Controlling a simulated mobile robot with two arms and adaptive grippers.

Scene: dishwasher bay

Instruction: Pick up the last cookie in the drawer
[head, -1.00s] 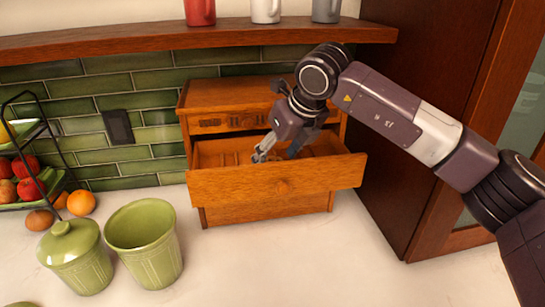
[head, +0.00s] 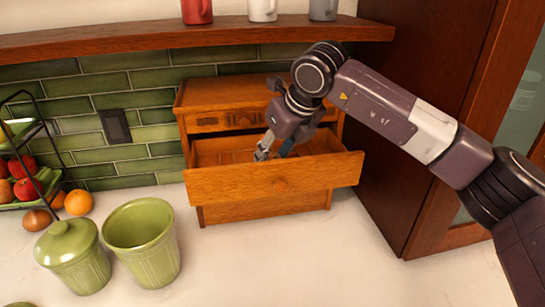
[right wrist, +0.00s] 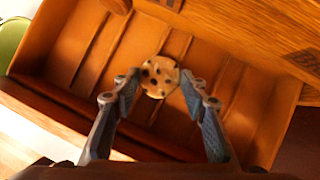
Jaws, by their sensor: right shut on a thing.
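The wooden drawer (head: 225,188) is pulled open from a small wooden chest (head: 230,95). My right gripper (head: 268,153) reaches down into it, and its fingertips are partly hidden behind the drawer front. In the right wrist view, a round cookie with dark chips (right wrist: 160,77) sits between the two fingers of my right gripper (right wrist: 158,84). The fingers are shut on its two sides. It is low in the drawer (right wrist: 60,62); I cannot tell whether it touches the floor. The cookie is hidden in the head view. My left gripper is not in view.
An empty-looking open green jar (head: 150,250) and a lidded green jar (head: 75,262) stand on the counter at left. A fruit rack (head: 40,190) is farther left. A shelf with mugs (head: 150,38) hangs above, and a tall dark cabinet (head: 410,150) stands at right.

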